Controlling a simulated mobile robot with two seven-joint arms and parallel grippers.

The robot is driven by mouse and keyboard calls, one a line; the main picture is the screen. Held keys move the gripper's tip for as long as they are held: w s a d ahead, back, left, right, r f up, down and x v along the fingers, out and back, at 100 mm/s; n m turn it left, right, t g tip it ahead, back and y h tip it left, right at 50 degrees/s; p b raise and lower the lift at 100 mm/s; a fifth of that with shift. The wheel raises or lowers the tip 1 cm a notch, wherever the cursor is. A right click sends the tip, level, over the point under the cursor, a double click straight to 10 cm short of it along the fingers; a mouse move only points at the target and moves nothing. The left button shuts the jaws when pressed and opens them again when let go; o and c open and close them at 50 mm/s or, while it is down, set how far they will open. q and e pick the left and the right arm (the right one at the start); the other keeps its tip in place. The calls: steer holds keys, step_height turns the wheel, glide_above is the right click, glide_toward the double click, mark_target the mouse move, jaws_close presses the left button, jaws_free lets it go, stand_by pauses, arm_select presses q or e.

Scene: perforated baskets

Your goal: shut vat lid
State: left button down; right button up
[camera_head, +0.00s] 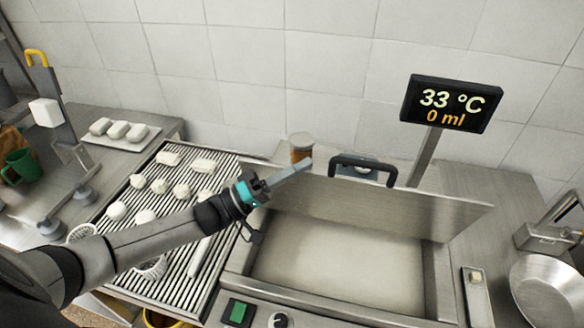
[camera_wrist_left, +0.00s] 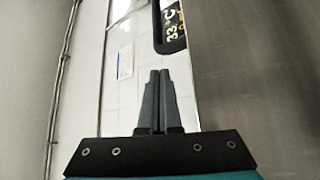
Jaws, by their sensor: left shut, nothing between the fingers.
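The vat (camera_head: 340,275) is a rectangular steel basin at the centre right of the head view, and its inside is visible. Its lid (camera_head: 390,205) is a flat steel panel raised at the back of the vat, with a black handle (camera_head: 362,162) showing above its top edge. My left gripper (camera_head: 303,166) is shut and empty, its fingertips near the lid's upper left corner; I cannot tell whether they touch it. The shut fingers (camera_wrist_left: 158,75) also show in the left wrist view, beside a grey metal surface at right. My right gripper is not in view.
A slatted rack (camera_head: 172,215) with several white pieces lies left of the vat, under my left arm. A display (camera_head: 450,104) reading 33 °C and 0 ml stands behind the vat. A jar (camera_head: 301,148) stands behind the lid. A metal bowl (camera_head: 548,290) is at right.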

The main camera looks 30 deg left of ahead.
mark_target(317, 173)
arm_select(q)
steer(key=x, duration=0.4)
steer(key=shift+w+d+r+p, duration=0.1)
steer(key=shift+w+p, duration=0.05)
steer(key=shift+p, duration=0.15)
steer(key=shift+w+d+r, duration=0.1)
steer(key=shift+w+d, duration=0.25)
steer(key=shift+w, duration=0.05)
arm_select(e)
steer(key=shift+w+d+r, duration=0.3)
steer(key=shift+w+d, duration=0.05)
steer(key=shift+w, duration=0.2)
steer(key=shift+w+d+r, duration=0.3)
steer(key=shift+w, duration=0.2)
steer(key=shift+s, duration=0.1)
